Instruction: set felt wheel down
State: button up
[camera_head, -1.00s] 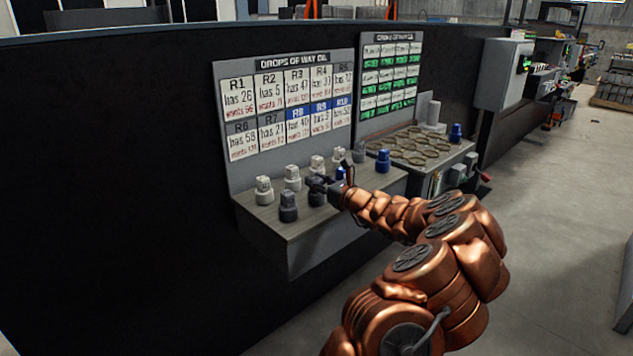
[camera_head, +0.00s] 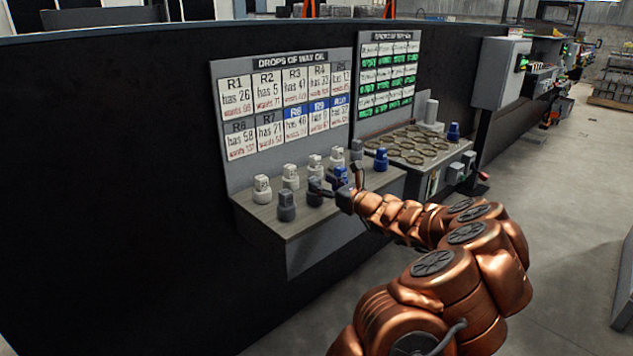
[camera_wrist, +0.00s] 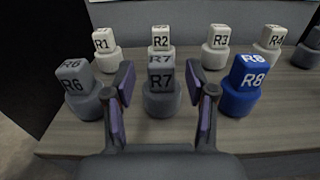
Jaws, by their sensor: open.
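A grey piece marked R7 (camera_wrist: 162,92) stands upright on the grey shelf, between the spread fingers of my gripper (camera_wrist: 161,82) in the wrist view. Gaps show on both sides of it, so the fingers are apart from it. In the head view, my gripper (camera_head: 338,184) is at the shelf's front edge, beside R7 (camera_head: 315,192). Grey R6 (camera_wrist: 77,88) stands left of the fingers and blue R8 (camera_wrist: 243,86) right of them. No piece is labelled as a felt wheel.
Pale R1 (camera_wrist: 106,48), R2 (camera_wrist: 161,45), R3 (camera_wrist: 215,46) and R4 (camera_wrist: 269,42) form the back row on the shelf (camera_head: 285,224). Another blue piece (camera_head: 381,160) stands to the right. A panel of labels (camera_head: 287,105) rises behind. Bare shelf lies in front of R6.

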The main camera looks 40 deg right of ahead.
jog(key=s, duration=0.8)
jog(key=shift+s, duration=0.15)
jog(key=w+a+r+n+g+y, duration=0.25)
jog(key=a+n+y, duration=0.35)
jog(key=a, duration=0.8)
jog(key=w+a+r+n+g+y, duration=0.3)
jog(key=a+n, duration=0.4)
jog(key=a, duration=0.7)
jog(key=s+a+f+n+g+y, duration=0.1)
jog(key=s+a+n+g, duration=0.15)
jog(key=a, duration=0.35)
jog(key=s+a+f+n+g+y, duration=0.1)
jog(key=a+f+n+g+y, duration=0.1)
jog(key=a+n, duration=0.3)
jog(key=s+a+f+n+g+h, duration=0.2)
jog(key=s+a+f+n+g, duration=0.15)
jog(key=s+a+n, duration=0.35)
jog(key=s+a+f+n+g+h, duration=0.25)
jog(key=s+a+g, duration=0.25)
jog(key=s, duration=0.5)
jog(key=s+d+f+n+g+h, duration=0.2)
jog(key=s+d+n+h, duration=0.4)
jog(key=s, duration=0.7)
jog(key=shift+d+f+h, duration=0.55)
jog(key=shift+d+f, duration=0.25)
jog(key=shift+d, duration=0.05)
